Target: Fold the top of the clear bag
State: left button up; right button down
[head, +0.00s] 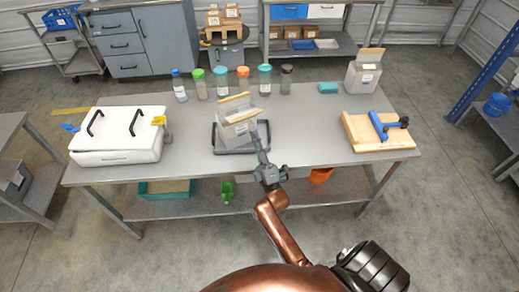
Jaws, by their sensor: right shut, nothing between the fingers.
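The bag (237,128) looks like a pale, box-shaped pack, slightly tilted in the picture, with tan strips along its top. It stands on a dark tray (222,150) near the middle of the steel table. I cannot tell how far its top is folded. My right gripper (259,142) reaches up from the front, beside the right side of the bag. Its fingers are closed with nothing between them, and I cannot tell whether they touch the bag. My left gripper is out of view.
A white lidded box (117,150) stands on the table's left. Several colour-capped jars (222,84) line the back edge. A similar pale pack (362,80) stands back right, and a wooden board with a blue tool (372,132) lies front right. The table (305,130) is clear between tray and board.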

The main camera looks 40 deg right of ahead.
jog(key=shift+x, duration=2.05)
jog(key=shift+w, duration=0.1)
